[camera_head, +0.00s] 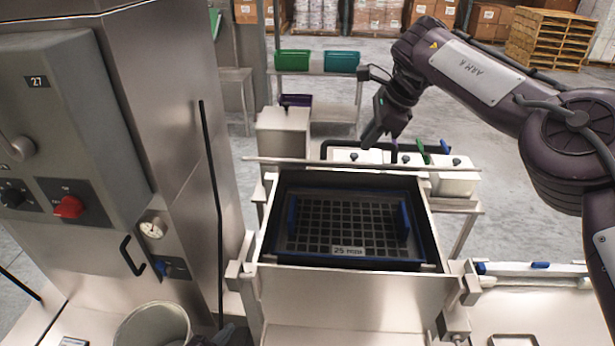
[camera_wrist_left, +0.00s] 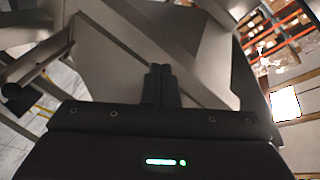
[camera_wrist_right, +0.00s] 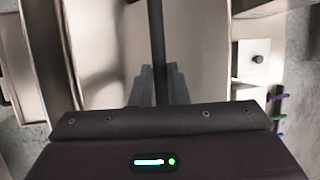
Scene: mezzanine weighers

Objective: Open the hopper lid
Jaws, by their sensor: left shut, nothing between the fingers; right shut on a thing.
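The hopper (camera_head: 350,290) is an open-topped steel box in the middle of the head view. Inside it a dark grid screen with blue side bars and a "25" tag is exposed. The lid (camera_head: 290,162) is raised and shows nearly edge-on at the hopper's far rim. Its black bar handle (camera_head: 325,150) sticks out behind it. My right gripper (camera_head: 373,136) is shut on the handle, whose dark bar (camera_wrist_right: 157,35) runs between the fingers in the right wrist view. My left gripper (camera_wrist_left: 160,85) is shut and empty, low beside the steel machinery.
A steel cabinet (camera_head: 150,110) with a red knob (camera_head: 68,207) stands at the left. A round metal pail (camera_head: 152,325) is at bottom left. White knobbed bins (camera_head: 455,180) stand behind the lid. Green and teal bins (camera_head: 292,60) sit on a rack further back.

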